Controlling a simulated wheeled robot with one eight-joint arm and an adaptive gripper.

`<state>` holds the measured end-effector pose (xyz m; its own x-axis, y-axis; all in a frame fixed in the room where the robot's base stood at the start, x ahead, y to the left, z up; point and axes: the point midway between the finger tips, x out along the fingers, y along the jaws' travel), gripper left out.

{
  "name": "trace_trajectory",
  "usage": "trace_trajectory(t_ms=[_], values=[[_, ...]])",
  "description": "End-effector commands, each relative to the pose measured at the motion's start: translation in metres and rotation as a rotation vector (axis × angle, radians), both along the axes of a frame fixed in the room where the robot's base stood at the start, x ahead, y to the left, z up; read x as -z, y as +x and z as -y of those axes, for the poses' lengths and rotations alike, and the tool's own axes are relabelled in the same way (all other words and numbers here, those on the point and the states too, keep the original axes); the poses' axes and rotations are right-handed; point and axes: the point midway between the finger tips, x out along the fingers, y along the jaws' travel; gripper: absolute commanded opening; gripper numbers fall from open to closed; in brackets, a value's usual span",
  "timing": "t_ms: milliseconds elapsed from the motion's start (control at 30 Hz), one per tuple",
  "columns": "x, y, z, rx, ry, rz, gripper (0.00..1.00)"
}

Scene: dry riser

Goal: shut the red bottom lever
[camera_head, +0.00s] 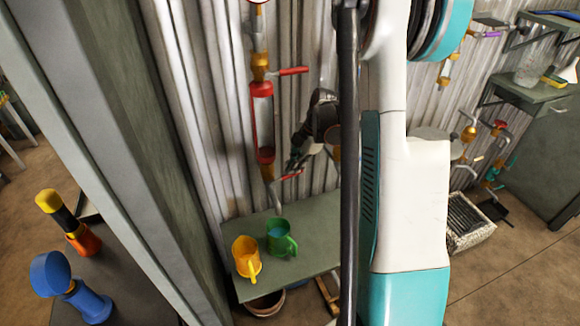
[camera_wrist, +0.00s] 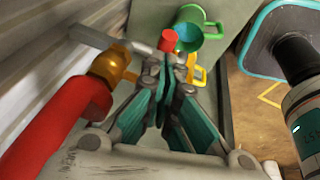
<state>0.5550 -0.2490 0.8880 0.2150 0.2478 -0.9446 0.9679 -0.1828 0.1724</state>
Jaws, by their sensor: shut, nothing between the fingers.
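The red bottom lever (camera_head: 292,175) juts to the right from the lower end of the red riser pipe (camera_head: 262,115). It sits roughly crosswise to the pipe. In the wrist view only its red end (camera_wrist: 168,40) shows, just beyond my fingertips; the rest is hidden. The brass valve body (camera_wrist: 108,66) is left of the fingers. My gripper (camera_head: 293,163) is shut and empty, close to the lever. In the wrist view its fingertips (camera_wrist: 168,72) point at the lever's end. I cannot tell whether they touch it.
A red top lever (camera_head: 293,71) sits higher on the riser. Below, a green bench (camera_head: 320,230) bears a yellow mug (camera_head: 246,255) and a green mug (camera_head: 281,240). Corrugated wall (camera_head: 215,110) stands close behind the pipe. A grey post (camera_head: 130,130) is at left.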

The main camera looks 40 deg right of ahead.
Motion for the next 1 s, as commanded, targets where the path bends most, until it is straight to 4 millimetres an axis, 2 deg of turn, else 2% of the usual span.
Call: trace_trajectory(t_ms=[333,1000], values=[[0.0118,-0.0022,0.0078,0.0,-0.001,0.0,0.0],[0.0125,-0.0022,0.0081,0.0,-0.001,-0.001,0.0]])
